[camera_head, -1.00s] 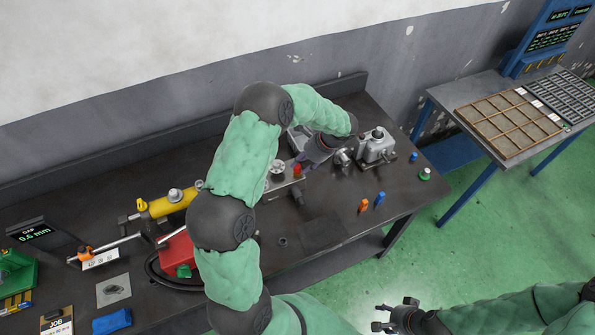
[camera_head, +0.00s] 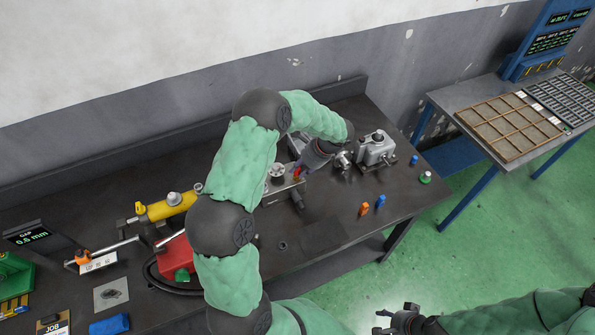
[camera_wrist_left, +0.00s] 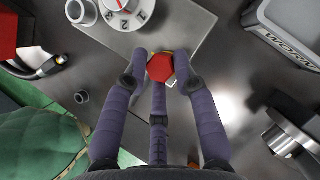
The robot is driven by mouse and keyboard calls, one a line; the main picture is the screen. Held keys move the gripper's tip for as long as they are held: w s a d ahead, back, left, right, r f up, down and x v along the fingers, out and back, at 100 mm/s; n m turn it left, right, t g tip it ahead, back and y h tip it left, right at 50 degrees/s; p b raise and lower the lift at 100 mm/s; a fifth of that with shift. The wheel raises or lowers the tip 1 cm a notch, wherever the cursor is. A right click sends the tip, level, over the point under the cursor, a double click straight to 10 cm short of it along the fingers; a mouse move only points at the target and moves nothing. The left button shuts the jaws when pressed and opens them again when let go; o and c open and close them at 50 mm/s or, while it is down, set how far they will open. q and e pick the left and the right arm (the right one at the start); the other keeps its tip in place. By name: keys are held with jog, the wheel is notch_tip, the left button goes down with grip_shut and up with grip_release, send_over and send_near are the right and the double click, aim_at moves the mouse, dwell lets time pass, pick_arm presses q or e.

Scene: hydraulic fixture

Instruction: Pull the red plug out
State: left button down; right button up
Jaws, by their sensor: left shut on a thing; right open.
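The red plug (camera_wrist_left: 160,67) shows as a red hexagonal head near the edge of a grey metal block (camera_wrist_left: 190,25) in the left wrist view. My left gripper (camera_wrist_left: 160,75) is shut around it, with purple fingers on both sides and a third below. In the head view the red plug (camera_head: 296,171) is a small red spot beside my left gripper (camera_head: 303,168), partly covered by it. I cannot tell how deep the plug sits in the block. My right gripper (camera_head: 388,321) is open and empty at the bottom, off the bench.
A numbered dial (camera_wrist_left: 124,14) sits on the block beside the plug. A grey fixture (camera_head: 376,147) stands right of the gripper. A yellow cylinder (camera_head: 170,205) and a red box (camera_head: 176,254) lie left. Small orange (camera_head: 364,209) and blue (camera_head: 381,201) pieces stand at the front right.

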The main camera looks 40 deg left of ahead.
pick_arm(q)
jog(key=shift+w+a+r, duration=0.1)
jog(key=shift+r, duration=0.15)
jog(key=shift+r+p, duration=1.65)
jog(key=shift+r, duration=0.6)
jog(key=s+d+f+t+h+b, duration=0.2)
jog(key=d+h+b, duration=0.3)
jog(key=b, duration=0.5)
jog(key=s+d+f+t+h+b, duration=0.3)
jog(key=d+t+h+b, duration=0.1)
jog(key=b, duration=0.5)
jog(key=s+d+f+n+t+h+b, duration=0.1)
jog(key=s+d+f+t+h+b, duration=0.2)
jog(key=d+h+b, duration=0.3)
jog(key=shift+d+h+b, duration=0.3)
jog(key=shift+d+b, duration=0.7)
jog(key=shift+b, duration=1.3)
jog(key=shift+f+b, duration=0.65)
jog(key=shift+b, duration=0.05)
jog(key=shift+f+b, duration=0.4)
jog(key=shift+f, duration=0.15)
